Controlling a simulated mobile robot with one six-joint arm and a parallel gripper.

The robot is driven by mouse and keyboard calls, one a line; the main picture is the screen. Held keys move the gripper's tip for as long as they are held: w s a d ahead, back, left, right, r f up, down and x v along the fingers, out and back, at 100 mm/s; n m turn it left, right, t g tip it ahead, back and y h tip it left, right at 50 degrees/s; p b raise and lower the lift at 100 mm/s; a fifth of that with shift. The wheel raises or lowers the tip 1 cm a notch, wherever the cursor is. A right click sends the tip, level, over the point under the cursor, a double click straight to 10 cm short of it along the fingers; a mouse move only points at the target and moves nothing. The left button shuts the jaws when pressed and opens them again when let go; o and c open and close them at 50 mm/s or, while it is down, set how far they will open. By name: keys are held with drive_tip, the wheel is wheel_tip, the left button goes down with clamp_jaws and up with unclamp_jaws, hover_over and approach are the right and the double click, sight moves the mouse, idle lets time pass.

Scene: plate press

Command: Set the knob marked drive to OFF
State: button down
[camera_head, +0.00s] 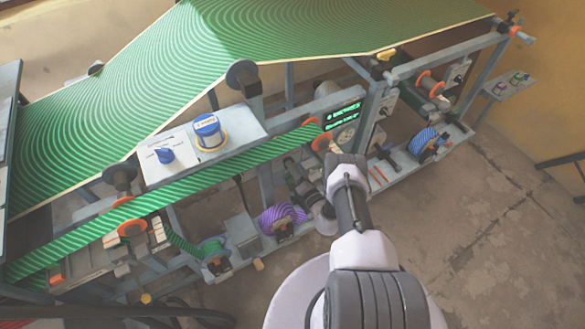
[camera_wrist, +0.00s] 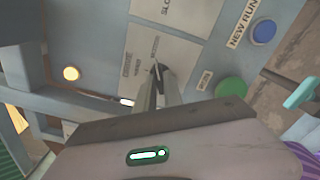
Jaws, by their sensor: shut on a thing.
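In the wrist view my gripper (camera_wrist: 158,74) reaches a pale plate (camera_wrist: 182,60) on a grey-blue panel. Its fingertips are close together on a small dark knob, which they mostly hide. Small words are printed around the knob; I cannot read them clearly, so neither the mark nor the setting is certain. In the head view my arm reaches to the middle of the machine, and the fingers and the held knob cannot be made out there.
A blue button (camera_wrist: 263,32) by a NEW RUN label and a green button (camera_wrist: 231,91) lie right of the gripper. A yellow lamp (camera_wrist: 71,73) is at left.

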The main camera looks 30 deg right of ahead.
drive_tip(key=n+b, duration=0.3)
drive_tip(key=n, duration=2)
drive_tip(key=shift+n+b, duration=0.4)
idle(0.5)
drive_tip(key=c, duration=1.5)
unclamp_jaws()
drive_tip(key=shift+o, duration=0.2)
